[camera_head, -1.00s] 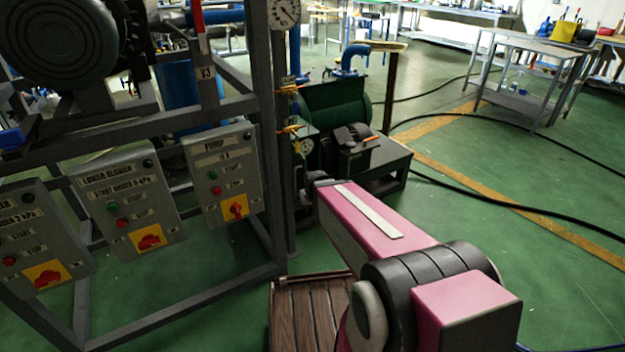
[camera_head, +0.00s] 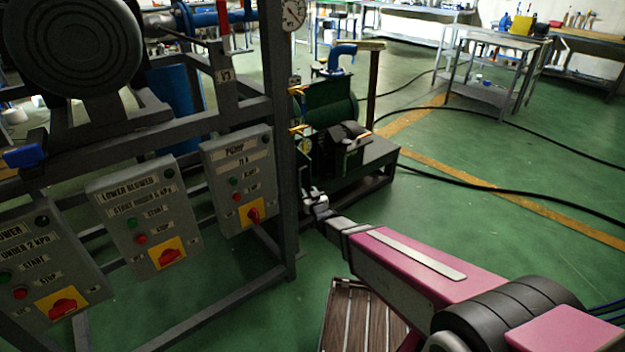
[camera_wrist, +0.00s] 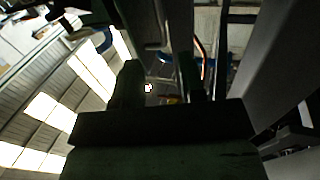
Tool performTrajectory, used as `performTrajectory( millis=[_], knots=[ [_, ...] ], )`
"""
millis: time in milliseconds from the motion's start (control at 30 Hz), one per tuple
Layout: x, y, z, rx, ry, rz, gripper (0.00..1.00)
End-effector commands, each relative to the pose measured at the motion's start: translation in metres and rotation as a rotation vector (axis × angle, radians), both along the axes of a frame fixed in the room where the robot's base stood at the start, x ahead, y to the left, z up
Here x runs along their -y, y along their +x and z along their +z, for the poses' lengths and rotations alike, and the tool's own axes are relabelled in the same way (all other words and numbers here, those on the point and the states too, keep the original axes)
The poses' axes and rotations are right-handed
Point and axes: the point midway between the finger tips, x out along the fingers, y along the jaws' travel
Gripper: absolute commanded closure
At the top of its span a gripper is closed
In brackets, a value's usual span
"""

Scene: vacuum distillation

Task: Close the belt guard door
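The green pump unit (camera_head: 330,105) stands on a dark base behind the rack's right post. My gripper (camera_head: 312,198) is low in front of the pump base, right of the rack post, and apart from the dark part as far as I can tell. In the wrist view my gripper's two fingers (camera_wrist: 162,88) stand apart with nothing seen held between them.
The steel rack's post (camera_head: 282,150) stands close left of my gripper. Control boxes with red switches (camera_head: 240,180) hang on the rack. A slatted wooden platform (camera_head: 345,318) lies below my arm.

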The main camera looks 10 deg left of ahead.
Motion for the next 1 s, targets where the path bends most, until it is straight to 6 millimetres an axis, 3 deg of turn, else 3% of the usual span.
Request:
performTrajectory(
  millis=[267,700,1000],
  knots=[
    [-0.013,0.022,0.000,0.002,0.001,0.000,0.63],
    [-0.051,0.084,-0.001,-0.001,-0.001,-0.001,0.63],
    [-0.056,0.091,0.001,-0.001,-0.001,-0.001,0.63]
  ],
)
